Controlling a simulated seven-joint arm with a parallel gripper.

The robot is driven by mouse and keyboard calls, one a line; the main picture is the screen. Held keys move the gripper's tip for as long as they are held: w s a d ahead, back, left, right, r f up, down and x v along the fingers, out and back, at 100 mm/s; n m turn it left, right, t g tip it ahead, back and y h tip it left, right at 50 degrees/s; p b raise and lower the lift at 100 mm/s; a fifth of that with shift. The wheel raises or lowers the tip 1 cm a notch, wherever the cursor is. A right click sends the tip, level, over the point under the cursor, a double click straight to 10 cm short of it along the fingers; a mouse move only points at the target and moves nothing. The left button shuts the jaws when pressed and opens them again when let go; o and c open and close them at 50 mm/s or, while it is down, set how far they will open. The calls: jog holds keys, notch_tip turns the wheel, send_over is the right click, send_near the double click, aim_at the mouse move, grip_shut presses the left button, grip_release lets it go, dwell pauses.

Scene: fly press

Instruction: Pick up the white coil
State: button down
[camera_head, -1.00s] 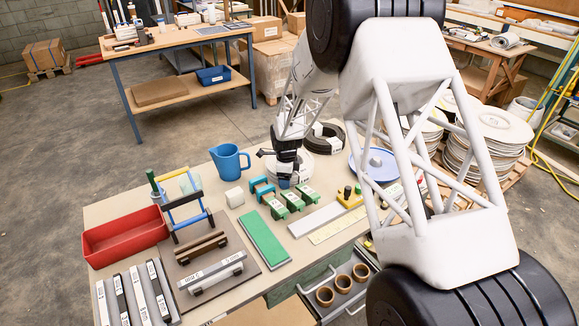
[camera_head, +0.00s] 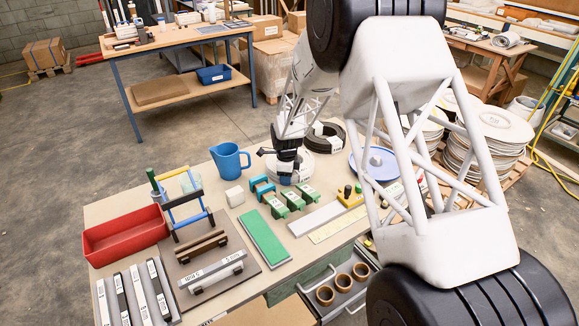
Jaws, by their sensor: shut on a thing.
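The white coil (camera_head: 303,172) lies at the back of the workbench, behind the green blocks and in front of a dark coil. My gripper (camera_head: 285,178) is over the left side of the white coil, pointing down. It is shut on the coil. The fingertips are small and partly hidden by the gripper body, which also covers part of the coil. I cannot tell whether the coil is clear of the bench top.
A blue jug (camera_head: 230,161) stands just left of my gripper. The dark coil (camera_head: 328,136) is behind, and a blue lid (camera_head: 382,164) is to the right. Green blocks (camera_head: 292,200) and a teal dumbbell-shaped piece (camera_head: 262,188) are in front.

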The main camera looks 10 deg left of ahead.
jog(key=shift+r, duration=0.2)
jog(key=shift+r, duration=4.85)
